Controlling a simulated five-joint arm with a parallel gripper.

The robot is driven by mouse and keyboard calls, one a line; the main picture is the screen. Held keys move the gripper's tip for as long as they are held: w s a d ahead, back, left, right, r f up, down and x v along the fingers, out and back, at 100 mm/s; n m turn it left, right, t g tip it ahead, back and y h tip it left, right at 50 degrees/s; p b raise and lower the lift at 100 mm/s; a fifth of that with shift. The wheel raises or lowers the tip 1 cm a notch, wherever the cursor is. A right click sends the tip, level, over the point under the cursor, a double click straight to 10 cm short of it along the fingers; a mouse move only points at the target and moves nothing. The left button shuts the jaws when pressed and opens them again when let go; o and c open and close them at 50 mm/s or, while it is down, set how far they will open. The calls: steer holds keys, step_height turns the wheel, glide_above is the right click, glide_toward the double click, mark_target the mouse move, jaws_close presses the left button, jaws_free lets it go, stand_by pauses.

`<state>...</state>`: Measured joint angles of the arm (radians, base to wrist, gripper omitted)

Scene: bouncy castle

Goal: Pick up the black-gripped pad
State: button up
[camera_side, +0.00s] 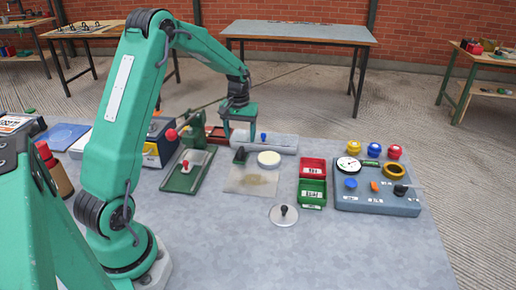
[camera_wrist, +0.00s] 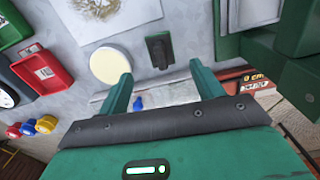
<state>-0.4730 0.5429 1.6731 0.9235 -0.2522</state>
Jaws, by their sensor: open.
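A small dark block with a black grip (camera_side: 240,156), which looks like the black-gripped pad, sits on the grey table at the edge of a stained sheet (camera_side: 250,181). In the wrist view the pad (camera_wrist: 159,50) is a dark rectangle just beyond my fingertips, roughly in line with the gap between them. A cream disc (camera_side: 268,159) lies to its right in the side view; the disc (camera_wrist: 110,65) shows left of it in the wrist view. My gripper (camera_side: 239,136) is open and empty, pointing down above and behind the pad. My gripper (camera_wrist: 162,72) also shows in the wrist view.
A pale block with a blue knob (camera_side: 275,143) stands behind the pad. A green-based device (camera_side: 186,172) is at left. Red (camera_side: 312,168) and green (camera_side: 312,193) bins and a grey panel (camera_side: 375,203) are at right.

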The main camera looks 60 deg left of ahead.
mark_target(240, 149)
steer(key=shift+a+f, duration=0.1)
steer(key=shift+f, duration=0.15)
steer(key=shift+f, duration=1.2)
steer(key=shift+f, duration=0.1)
steer(key=shift+w+f, duration=0.1)
steer(key=shift+f, duration=2.4)
steer(key=shift+c, duration=0.5)
steer(key=c, duration=1)
